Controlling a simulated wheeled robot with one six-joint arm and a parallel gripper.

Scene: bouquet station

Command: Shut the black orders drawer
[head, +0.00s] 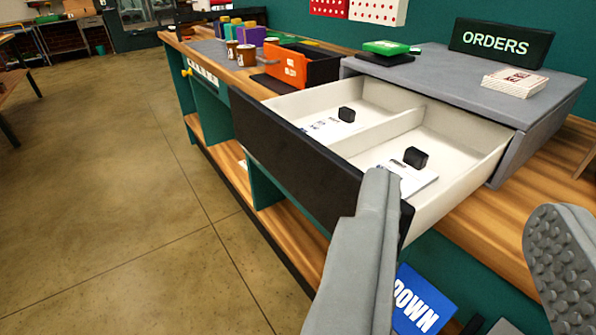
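The orders drawer (290,150) has a black front and a white inside with a divider, and it stands pulled out of a grey cabinet (465,75). A black sign reading ORDERS (500,42) stands on the cabinet. Papers with small black blocks lie in both drawer compartments. My gripper (465,215) is open and empty in the lower right. Its left finger overlaps the right end of the drawer front in the picture; I cannot tell whether they touch. Its right finger is at the right edge, apart from the drawer.
An orange box (287,66), cups and coloured blocks stand on the wooden bench beyond the drawer. A green item (386,47) and a stack of cards (515,82) lie on the cabinet. A blue DOWN sign (420,303) is below. The floor at left is clear.

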